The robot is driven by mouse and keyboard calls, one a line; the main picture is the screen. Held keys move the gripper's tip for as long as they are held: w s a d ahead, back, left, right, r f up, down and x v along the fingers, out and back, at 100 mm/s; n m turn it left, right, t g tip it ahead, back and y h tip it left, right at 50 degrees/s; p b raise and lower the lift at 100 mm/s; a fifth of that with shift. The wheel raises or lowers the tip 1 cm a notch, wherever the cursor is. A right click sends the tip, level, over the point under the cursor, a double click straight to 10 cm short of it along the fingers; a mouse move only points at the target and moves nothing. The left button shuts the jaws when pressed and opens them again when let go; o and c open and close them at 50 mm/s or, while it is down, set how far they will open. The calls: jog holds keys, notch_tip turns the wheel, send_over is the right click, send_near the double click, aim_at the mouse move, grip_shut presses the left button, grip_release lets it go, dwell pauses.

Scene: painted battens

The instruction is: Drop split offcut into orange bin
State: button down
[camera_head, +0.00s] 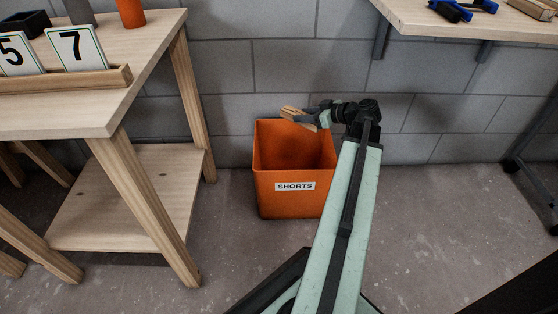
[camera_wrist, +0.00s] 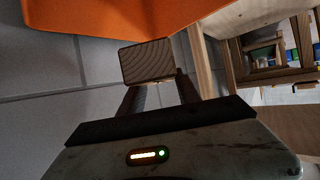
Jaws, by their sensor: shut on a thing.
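The orange bin (camera_head: 292,200) stands on the floor against the block wall, with a white "SHORTS" label on its front. Its open top faces up, and the inside that shows looks empty. My gripper (camera_head: 313,119) is at the bin's upper right rim area, shut on the split offcut (camera_head: 292,113), a short pale wood piece. In the head view the offcut overlaps the bin's back rim; its exact height above it is hard to tell. In the wrist view the offcut (camera_wrist: 147,62) shows its end grain between the fingers, with the orange bin (camera_wrist: 110,15) beyond it.
A wooden workbench (camera_head: 150,60) with a lower shelf stands left of the bin, holding number cards (camera_head: 77,48) and an orange cup (camera_head: 131,12). A wall-bracketed bench (camera_head: 480,25) with blue-handled tools is at upper right. The floor right of the bin is clear.

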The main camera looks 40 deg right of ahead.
jog(key=shift+w, duration=0.35)
jog(key=shift+w+f+b, duration=0.1)
jog(key=shift+f+b, duration=0.4)
notch_tip(320, 180, down, 5)
jog(key=b, duration=0.5)
jog(key=c, duration=0.8)
grip_release()
jog(key=shift+o, duration=0.2)
